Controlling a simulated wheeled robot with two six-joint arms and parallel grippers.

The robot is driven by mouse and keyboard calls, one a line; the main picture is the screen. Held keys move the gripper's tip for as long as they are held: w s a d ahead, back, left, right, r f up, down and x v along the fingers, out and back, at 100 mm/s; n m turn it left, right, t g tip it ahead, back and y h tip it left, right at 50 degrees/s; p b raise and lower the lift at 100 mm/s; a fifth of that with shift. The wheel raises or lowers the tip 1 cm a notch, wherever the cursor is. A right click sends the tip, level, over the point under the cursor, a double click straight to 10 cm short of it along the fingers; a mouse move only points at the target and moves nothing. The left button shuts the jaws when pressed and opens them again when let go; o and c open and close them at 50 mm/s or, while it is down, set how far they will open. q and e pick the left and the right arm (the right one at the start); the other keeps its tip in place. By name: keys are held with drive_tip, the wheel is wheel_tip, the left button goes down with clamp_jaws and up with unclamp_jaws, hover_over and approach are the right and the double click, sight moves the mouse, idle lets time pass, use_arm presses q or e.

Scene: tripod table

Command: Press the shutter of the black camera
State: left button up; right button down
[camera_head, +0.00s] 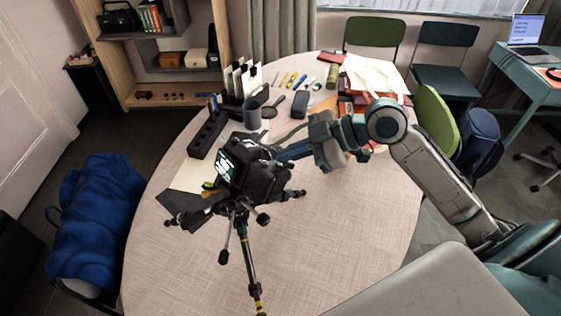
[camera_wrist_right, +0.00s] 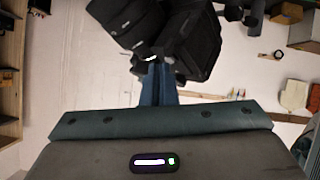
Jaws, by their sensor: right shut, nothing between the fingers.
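The black camera (camera_head: 262,178) stands on a tripod (camera_head: 243,250) on the round table (camera_head: 355,225), with its lit screen facing left. My right gripper (camera_head: 284,154) reaches in from the right, and its closed fingers end at the camera's upper right side. In the right wrist view the black camera (camera_wrist_right: 188,38) fills the top middle, and the blue fingers of my right gripper (camera_wrist_right: 158,72) are shut with their tips at its body. I cannot tell whether they touch it. The shutter button cannot be made out. My left gripper is not in view.
A black power strip (camera_head: 206,137), a grey mug (camera_head: 252,115) and a file holder (camera_head: 250,88) stand behind the camera. Papers and books (camera_head: 372,78) lie at the back right. The table's front right is clear.

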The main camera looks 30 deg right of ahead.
drive_tip(key=shift+r, duration=0.1)
drive_tip(key=shift+w+d+r+p, duration=0.15)
drive_tip(key=shift+d+r+p, duration=0.15)
drive_tip(key=shift+r+p, duration=0.2)
drive_tip(key=shift+r, duration=0.1)
drive_tip(key=r+p, duration=0.1)
drive_tip(key=d+r+p, duration=0.1)
drive_tip(key=r, duration=0.1)
drive_tip(key=w+d+r+p, duration=0.1)
drive_tip(key=shift+d+r, duration=0.1)
drive_tip(key=shift+r, duration=0.05)
idle(1.0)
